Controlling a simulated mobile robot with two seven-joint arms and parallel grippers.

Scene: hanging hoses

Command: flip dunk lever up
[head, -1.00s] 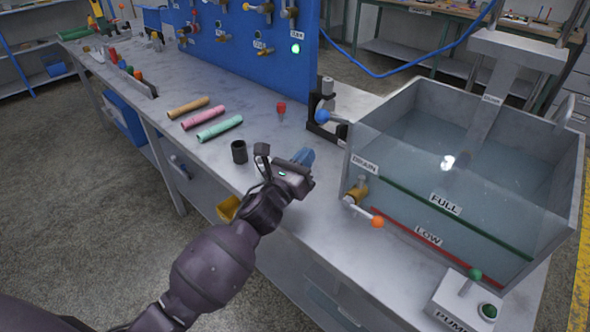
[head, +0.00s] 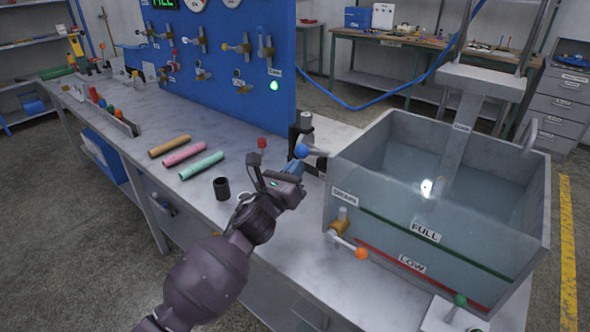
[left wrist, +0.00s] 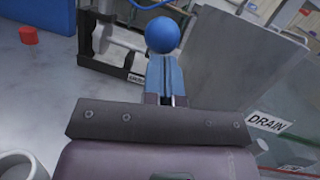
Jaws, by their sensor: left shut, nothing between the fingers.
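A lever with a blue ball knob (head: 302,151) stands by the tank's left corner. My left gripper (head: 294,167) is shut and empty, just below and in front of the knob. In the left wrist view, the blue ball (left wrist: 163,35) appears right beyond the tips of my shut blue fingers (left wrist: 166,72). I cannot tell whether they touch. My right gripper is not in view.
The water tank (head: 540,195) stands to the right, with an orange-knobbed drain lever (head: 361,253) on its front. A black cup (head: 222,188) and colored hose pieces (head: 185,153) lie left of my arm. The blue panel (head: 235,70) with valves rises behind.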

